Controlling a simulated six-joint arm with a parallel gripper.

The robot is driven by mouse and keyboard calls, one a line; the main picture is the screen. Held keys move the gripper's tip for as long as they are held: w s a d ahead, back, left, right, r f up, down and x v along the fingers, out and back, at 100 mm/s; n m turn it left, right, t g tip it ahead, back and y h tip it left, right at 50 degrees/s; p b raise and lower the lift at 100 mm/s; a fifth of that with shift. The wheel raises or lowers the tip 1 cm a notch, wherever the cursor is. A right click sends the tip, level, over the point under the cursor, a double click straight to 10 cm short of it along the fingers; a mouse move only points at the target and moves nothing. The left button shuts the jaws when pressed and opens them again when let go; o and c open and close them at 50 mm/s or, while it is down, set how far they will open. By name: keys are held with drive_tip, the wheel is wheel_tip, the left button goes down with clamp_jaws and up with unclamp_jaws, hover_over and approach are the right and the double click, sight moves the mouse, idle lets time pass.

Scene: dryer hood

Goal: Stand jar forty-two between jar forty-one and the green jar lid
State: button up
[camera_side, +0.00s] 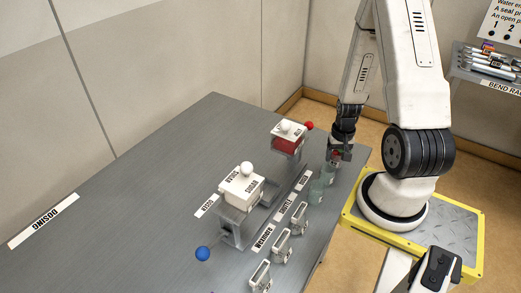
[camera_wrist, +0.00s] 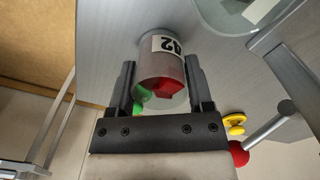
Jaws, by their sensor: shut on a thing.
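My gripper (camera_wrist: 162,85) is shut on jar forty-two (camera_wrist: 160,68), a clear jar with a white label reading 42 and something red inside. In the side view my gripper (camera_side: 341,150) is at the table's right edge, with the jar partly hidden by its fingers. I cannot tell whether the jar touches the table. A green piece (camera_wrist: 141,96) shows beside the left finger in the wrist view; I cannot tell whether it is the green jar lid. Another clear jar (camera_wrist: 235,14) with a white label is at the upper right there; its number is not readable.
Pale glassy jars (camera_side: 316,190) stand on the grey table (camera_side: 130,190) left of my gripper. A yellow piece (camera_wrist: 234,123) lies right of my gripper.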

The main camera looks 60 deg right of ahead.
sight(338, 151)
drive_tip(key=o, duration=1.3)
drive_tip(key=shift+r, duration=0.15)
wheel_tip(338, 151, up, 12)
drive_tip(key=shift+f, duration=0.3)
idle(0.6)
drive_tip(key=shift+f, duration=3.4)
